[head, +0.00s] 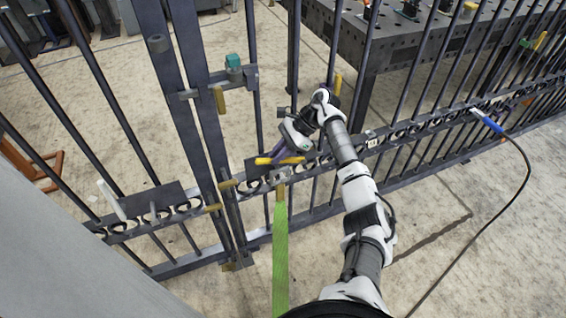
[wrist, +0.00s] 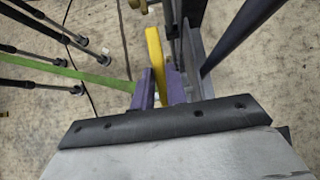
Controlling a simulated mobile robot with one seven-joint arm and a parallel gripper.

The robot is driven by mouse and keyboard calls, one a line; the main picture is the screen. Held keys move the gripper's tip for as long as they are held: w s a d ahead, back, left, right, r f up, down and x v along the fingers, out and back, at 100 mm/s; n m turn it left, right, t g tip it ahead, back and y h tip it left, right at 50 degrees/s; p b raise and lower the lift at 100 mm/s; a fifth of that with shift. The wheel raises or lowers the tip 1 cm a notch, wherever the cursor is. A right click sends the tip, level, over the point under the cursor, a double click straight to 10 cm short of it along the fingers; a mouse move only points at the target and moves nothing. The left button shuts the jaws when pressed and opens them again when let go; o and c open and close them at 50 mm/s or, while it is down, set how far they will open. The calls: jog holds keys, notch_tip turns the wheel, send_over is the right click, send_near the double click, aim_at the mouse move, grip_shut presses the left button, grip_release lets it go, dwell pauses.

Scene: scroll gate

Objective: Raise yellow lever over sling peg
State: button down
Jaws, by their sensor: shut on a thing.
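The yellow lever (head: 263,161) lies roughly level across the gate's lock plate in the head view. My gripper (head: 278,151), with purple fingers, reaches it from above and to the right. In the wrist view the yellow lever (wrist: 155,52) stands up between the two purple fingers of my gripper (wrist: 160,88), which are shut on it. The green sling (head: 280,250) hangs just below the lever, from a yellow end piece (head: 280,191); it also crosses the left of the wrist view (wrist: 70,73). The peg itself is hard to make out.
The dark metal gate (head: 200,110) has upright bars and a scrolled rail. A teal block (head: 233,62) sits on a bracket at upper left. A blue-handled cable (head: 487,121) hangs at right. A dark table (head: 400,50) stands behind. The floor in front is mostly clear.

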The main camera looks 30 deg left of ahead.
jog(key=shift+w+r, duration=0.15)
jog(key=shift+r, duration=0.05)
jog(key=c, duration=1.4)
grip_release()
notch_tip(320, 180, up, 20)
jog(key=b, duration=0.2)
